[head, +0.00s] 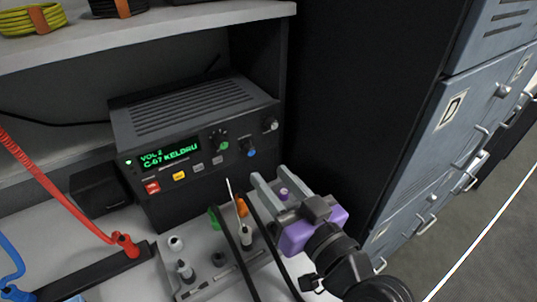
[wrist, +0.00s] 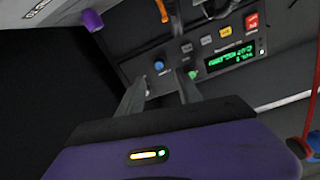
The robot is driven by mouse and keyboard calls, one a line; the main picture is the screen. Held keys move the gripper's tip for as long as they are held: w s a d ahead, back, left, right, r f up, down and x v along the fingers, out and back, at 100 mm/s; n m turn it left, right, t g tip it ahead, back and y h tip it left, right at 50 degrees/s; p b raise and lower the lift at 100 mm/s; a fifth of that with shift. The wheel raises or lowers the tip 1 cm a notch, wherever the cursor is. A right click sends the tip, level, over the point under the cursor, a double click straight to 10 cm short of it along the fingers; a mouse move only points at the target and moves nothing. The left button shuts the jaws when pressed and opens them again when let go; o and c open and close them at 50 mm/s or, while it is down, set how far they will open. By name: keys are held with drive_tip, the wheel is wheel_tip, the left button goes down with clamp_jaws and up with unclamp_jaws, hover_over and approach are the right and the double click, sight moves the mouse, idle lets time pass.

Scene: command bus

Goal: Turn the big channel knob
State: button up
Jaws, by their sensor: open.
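The black radio (head: 200,135) stands on the shelf with a green lit display (head: 172,153) reading "VOL 2" and "C-07 KELDRU". A dark knob with a green cap or mark (head: 220,140) is right of the display; it also shows in the wrist view (wrist: 193,73). A blue-capped knob (head: 250,149) is right of it, also in the wrist view (wrist: 160,67). I cannot tell for sure which is the channel knob. My gripper (head: 269,175) is open and empty, in front of the radio's right end. In the wrist view its fingers (wrist: 162,82) point toward the knobs, apparently apart from them.
A grey tray (head: 190,291) with several upright pegs and coloured parts stands in front of the radio, close to my gripper. Red (head: 152,187) and yellow (head: 179,176) buttons sit below the display. A red coiled cord (head: 55,190) hangs at left. Grey lockers (head: 450,130) stand right.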

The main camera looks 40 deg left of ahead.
sight(252, 153)
drive_tip(key=x, duration=0.7)
drive_tip(key=shift+w+a, duration=0.15)
clamp_jaws()
